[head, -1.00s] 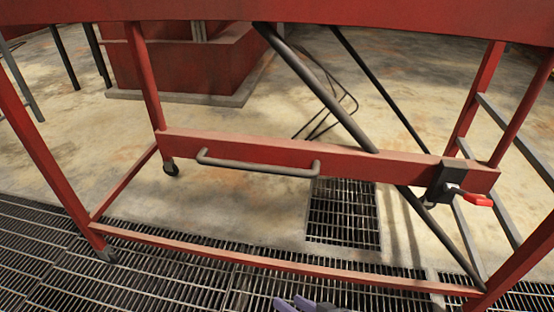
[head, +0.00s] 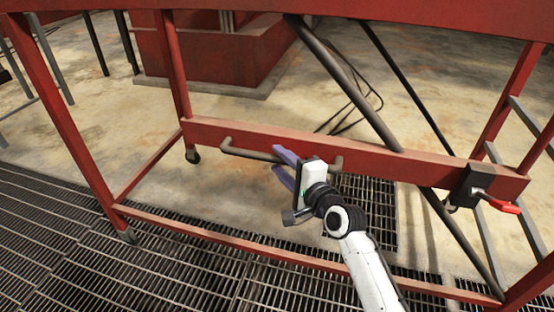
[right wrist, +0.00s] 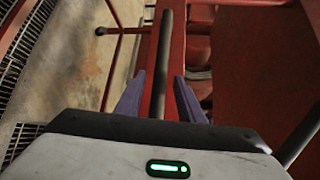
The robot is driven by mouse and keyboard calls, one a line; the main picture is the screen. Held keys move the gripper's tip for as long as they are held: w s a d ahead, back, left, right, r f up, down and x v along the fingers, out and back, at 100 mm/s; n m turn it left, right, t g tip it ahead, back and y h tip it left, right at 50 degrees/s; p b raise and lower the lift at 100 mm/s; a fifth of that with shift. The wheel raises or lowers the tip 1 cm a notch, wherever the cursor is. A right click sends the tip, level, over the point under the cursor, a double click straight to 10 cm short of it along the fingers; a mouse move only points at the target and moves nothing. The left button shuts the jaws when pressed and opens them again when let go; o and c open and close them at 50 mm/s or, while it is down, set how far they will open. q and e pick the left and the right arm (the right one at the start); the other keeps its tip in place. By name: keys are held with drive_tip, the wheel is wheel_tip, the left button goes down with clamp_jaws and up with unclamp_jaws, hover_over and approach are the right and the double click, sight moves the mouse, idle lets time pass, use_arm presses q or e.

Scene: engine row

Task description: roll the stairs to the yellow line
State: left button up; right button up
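The stairs show as a red wheeled frame (head: 400,160) with a grey handle bar (head: 245,153) on its lower crossbeam. My right gripper (head: 280,164) is at the handle's right half, its two purple fingers open. In the right wrist view the handle bar (right wrist: 161,60) runs lengthwise between the spread fingers (right wrist: 160,98). I cannot tell whether a finger touches it. A black bracket (head: 465,185) with a red-tipped lever (head: 503,206) sits at the crossbeam's right end. My left gripper and the yellow line are not in view.
Caster wheels (head: 192,155) stand under the frame's legs. Metal grating (head: 60,230) covers the near floor, with bare concrete (head: 90,125) beyond.

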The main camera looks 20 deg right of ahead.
drive_tip(key=shift+x, duration=1.05)
drive_tip(key=shift+c, duration=0.3)
clamp_jaws()
